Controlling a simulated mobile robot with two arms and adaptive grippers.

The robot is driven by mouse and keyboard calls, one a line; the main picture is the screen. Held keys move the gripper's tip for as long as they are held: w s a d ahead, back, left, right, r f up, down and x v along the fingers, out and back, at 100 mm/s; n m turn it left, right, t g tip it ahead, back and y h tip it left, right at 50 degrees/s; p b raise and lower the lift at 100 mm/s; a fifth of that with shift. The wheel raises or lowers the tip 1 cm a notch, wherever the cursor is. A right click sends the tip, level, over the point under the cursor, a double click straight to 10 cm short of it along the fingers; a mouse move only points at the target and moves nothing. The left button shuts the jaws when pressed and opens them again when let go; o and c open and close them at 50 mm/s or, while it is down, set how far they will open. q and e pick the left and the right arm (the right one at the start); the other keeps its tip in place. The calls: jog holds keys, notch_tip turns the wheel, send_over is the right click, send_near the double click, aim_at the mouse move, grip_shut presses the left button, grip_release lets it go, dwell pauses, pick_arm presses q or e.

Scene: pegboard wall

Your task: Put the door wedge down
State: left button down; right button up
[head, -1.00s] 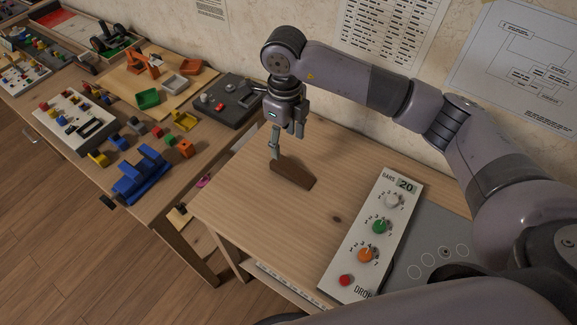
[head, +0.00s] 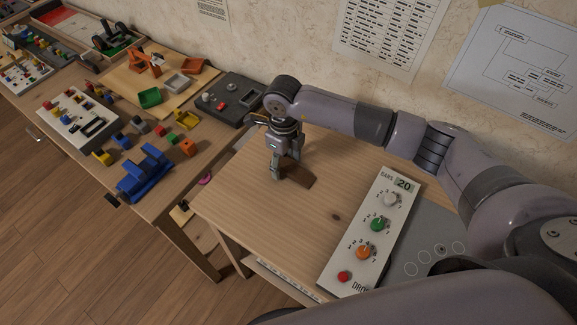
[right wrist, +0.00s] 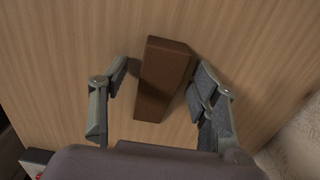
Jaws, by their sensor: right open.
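The brown door wedge (head: 300,181) lies on the light wooden tabletop, and it also shows in the right wrist view (right wrist: 162,80). My right gripper (head: 281,175) is low over the table at the wedge and hides part of it in the head view. In the right wrist view the right gripper's fingers (right wrist: 158,80) are spread, one on each side of the wedge. There is a clear gap on the left side; the right finger is close to the wedge. My left gripper is not in view.
A white panel with knobs and a red button (head: 371,228) stands on the table's right. A workbench with colored blocks (head: 145,175) and a dark grey box (head: 232,100) is at left. The wall is behind. Bare wood lies left of the panel.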

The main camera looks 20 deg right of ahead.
jog(key=shift+c, duration=0.6)
grip_shut()
jog(key=shift+r, duration=0.15)
